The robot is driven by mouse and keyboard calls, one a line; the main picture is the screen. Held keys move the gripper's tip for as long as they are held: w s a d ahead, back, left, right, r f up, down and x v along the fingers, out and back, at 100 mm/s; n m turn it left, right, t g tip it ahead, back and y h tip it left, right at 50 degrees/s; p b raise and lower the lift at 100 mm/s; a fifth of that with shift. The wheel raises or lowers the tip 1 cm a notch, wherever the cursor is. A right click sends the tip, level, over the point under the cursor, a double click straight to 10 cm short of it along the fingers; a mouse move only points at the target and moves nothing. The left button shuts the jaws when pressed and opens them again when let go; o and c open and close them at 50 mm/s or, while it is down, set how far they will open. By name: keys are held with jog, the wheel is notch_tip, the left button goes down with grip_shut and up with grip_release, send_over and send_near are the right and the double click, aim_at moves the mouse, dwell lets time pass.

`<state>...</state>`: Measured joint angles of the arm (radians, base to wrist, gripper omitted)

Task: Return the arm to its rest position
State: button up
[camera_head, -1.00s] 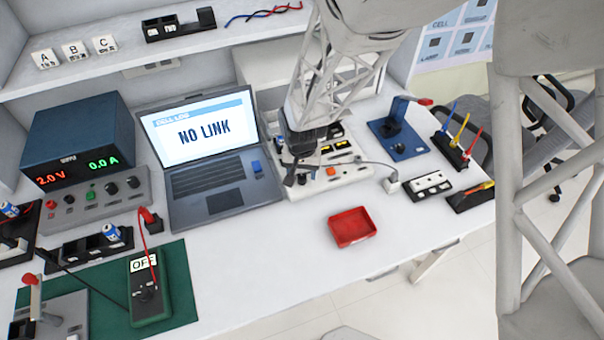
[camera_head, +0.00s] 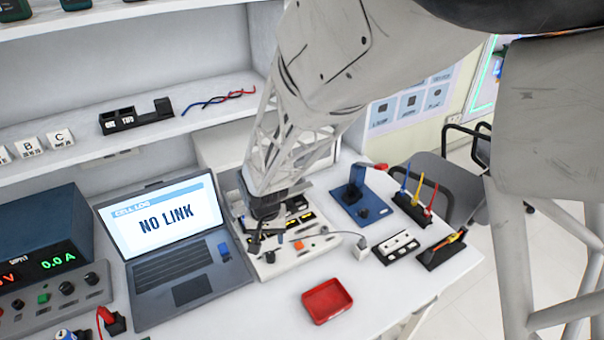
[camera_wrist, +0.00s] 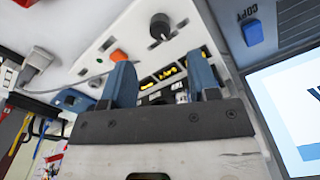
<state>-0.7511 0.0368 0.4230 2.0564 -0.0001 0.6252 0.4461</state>
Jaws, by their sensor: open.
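My gripper (camera_head: 258,240) hangs at the end of my lattice arm, over the left part of the white board (camera_head: 318,247) beside the laptop. In the wrist view its two blue fingers (camera_wrist: 163,82) stand apart with nothing held between them. Past the fingers the board (camera_wrist: 190,42) shows a black knob (camera_wrist: 160,26), an orange button (camera_wrist: 119,56) and black slots with yellow parts. In the head view the arm hides part of the board. Whether the fingertips touch the board cannot be told.
The open laptop (camera_head: 185,275), reading NO LINK, stands close left of my gripper. A shelf (camera_head: 60,150) runs behind. A red tray (camera_head: 327,301), a blue stand (camera_head: 362,205) and tool holders (camera_head: 412,208) stand to the right. The table is bare around the tray.

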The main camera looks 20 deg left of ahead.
jog(key=shift+d+r, duration=0.1)
jog(key=d+r+m+t, duration=0.1)
jog(key=d+r, duration=0.7)
jog(key=d, duration=0.4)
jog(key=d+r+m, duration=0.1)
jog(key=d+r, duration=0.8)
jog(key=d, duration=0.2)
jog(key=s+d+r, duration=0.4)
jog(key=s+d, duration=0.3)
jog(key=d, duration=0.2)
jog(key=s+d+r+m+t, duration=0.1)
jog(key=s+d+r, duration=0.3)
jog(key=s+d, duration=0.4)
jog(key=shift+d+m+t, duration=0.3)
jog(key=shift+d, duration=0.65)
jog(key=shift+c, duration=0.5)
